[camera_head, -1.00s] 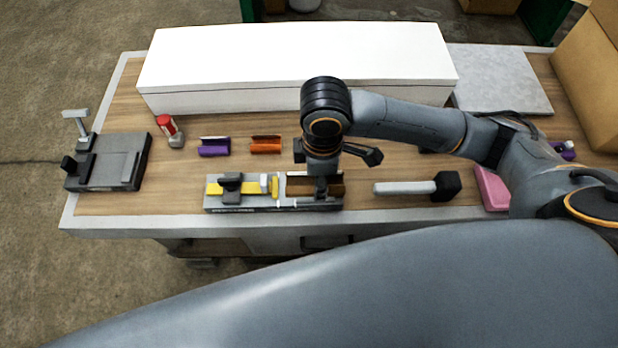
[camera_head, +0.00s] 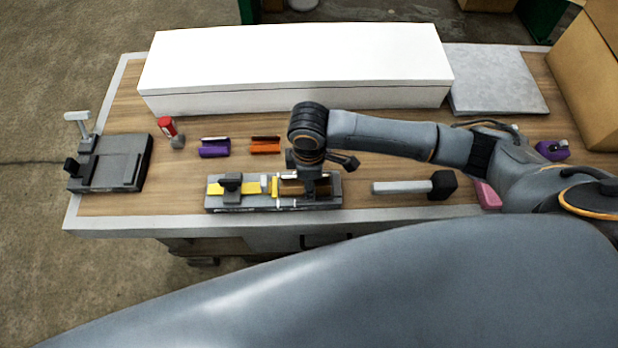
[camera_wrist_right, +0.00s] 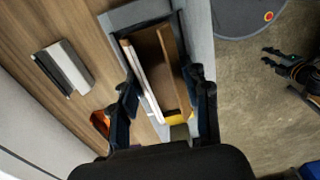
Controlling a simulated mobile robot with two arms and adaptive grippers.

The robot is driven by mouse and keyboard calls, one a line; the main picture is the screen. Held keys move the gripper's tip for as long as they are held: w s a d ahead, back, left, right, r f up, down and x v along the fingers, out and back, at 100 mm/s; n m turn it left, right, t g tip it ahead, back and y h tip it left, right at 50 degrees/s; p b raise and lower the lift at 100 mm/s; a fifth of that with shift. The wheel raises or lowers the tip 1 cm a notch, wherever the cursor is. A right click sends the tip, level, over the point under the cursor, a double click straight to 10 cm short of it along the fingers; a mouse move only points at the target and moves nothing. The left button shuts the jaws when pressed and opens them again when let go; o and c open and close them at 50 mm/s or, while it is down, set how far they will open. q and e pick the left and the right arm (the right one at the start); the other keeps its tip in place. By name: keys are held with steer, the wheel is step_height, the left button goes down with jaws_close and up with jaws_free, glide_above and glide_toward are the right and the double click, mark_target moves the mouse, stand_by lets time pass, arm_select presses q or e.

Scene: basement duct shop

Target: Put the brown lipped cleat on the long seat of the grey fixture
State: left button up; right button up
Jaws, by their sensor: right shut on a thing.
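The grey fixture (camera_head: 225,206) lies near the table's front edge, with a yellow strip and a dark knob on its left part. My right gripper (camera_head: 309,192) is over the fixture's right part, pointing down. In the wrist view, its fingers (camera_wrist_right: 165,108) are shut on the brown lipped cleat (camera_wrist_right: 172,62), a long channel with a pale edge. The cleat lies lengthwise along the fixture (camera_wrist_right: 140,14), at or just above its right-hand seat. I cannot tell whether it touches the seat. The gripper hides much of the cleat in the head view.
Purple (camera_head: 214,148) and orange (camera_head: 265,146) cleats lie behind the fixture. A mallet (camera_head: 410,188) lies to its right. A grey block with a clamp (camera_head: 108,165) and a red-topped item (camera_head: 168,130) are left. A long white box (camera_head: 295,65) fills the back.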

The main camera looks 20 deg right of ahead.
steer(key=shift+f, duration=0.15)
steer(key=o, duration=1.2)
steer(key=shift+c, duration=0.2)
step_height(320, 180, up, 12)
steer(key=b, duration=0.1)
steer(key=shift+r+b, duration=0.25)
steer(key=shift+b, duration=0.1)
